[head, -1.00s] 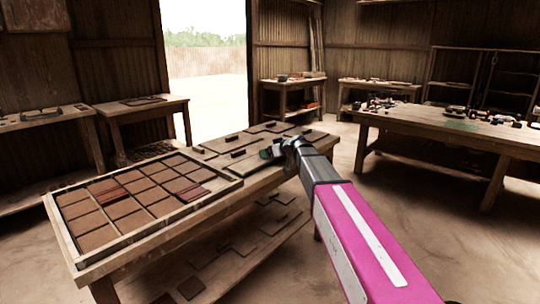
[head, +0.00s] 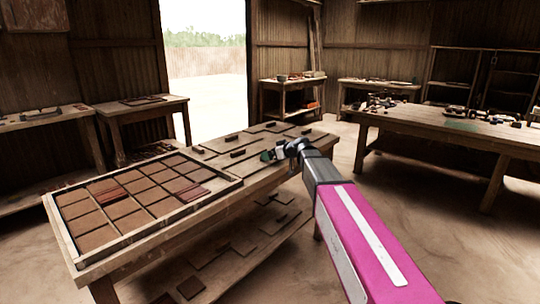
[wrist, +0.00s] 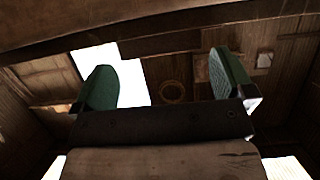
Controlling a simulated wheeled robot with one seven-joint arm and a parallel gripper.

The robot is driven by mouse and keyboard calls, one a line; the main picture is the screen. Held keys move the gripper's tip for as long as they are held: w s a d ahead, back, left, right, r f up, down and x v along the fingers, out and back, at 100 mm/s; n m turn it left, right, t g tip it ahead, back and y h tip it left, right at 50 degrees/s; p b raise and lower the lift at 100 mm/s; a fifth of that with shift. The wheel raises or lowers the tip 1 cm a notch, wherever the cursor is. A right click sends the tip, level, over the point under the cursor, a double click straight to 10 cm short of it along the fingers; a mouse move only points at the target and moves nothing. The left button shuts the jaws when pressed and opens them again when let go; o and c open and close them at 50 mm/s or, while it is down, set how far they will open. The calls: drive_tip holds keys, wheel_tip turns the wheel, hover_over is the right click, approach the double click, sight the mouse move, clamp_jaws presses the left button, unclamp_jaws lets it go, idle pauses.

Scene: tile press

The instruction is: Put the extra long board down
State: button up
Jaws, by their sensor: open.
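My gripper (head: 276,153) is open, at the right side of the near table. In the wrist view its green fingertips (wrist: 165,84) stand wide apart with nothing clasped between them. Several flat wooden boards with small dark handle blocks lie on the table, one board (head: 240,163) just left of and below my gripper. I cannot tell which board is the extra long one, as the gripper and arm cover part of that area. A brown wooden surface (wrist: 160,162) shows close up at the bottom of the wrist view, and I cannot tell what it belongs to.
A wooden tray (head: 68,242) of brown and reddish tiles fills the table's left end. More boards and tiles lie on the lower shelf (head: 215,278). A cluttered bench (head: 455,135) stands at the right, with bare floor between it and the table.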

drive_tip(key=v, duration=1)
drive_tip(key=s+d+f+m+g+h, duration=0.2)
drive_tip(key=s+d+f, duration=0.3)
drive_tip(key=s+f, duration=0.4)
drive_tip(key=s+d+f+m+g+h, duration=0.3)
drive_tip(key=s+d+f+m+h, duration=0.2)
drive_tip(key=s+f, duration=0.4)
drive_tip(key=s+d+f+m+g+h, duration=0.3)
drive_tip(key=s+d+f, duration=0.3)
drive_tip(key=f, duration=0.7)
drive_tip(key=s, duration=0.2)
drive_tip(key=shift+s+f+h, duration=0.3)
drive_tip(key=shift+s+h, duration=0.1)
drive_tip(key=shift+a, duration=0.1)
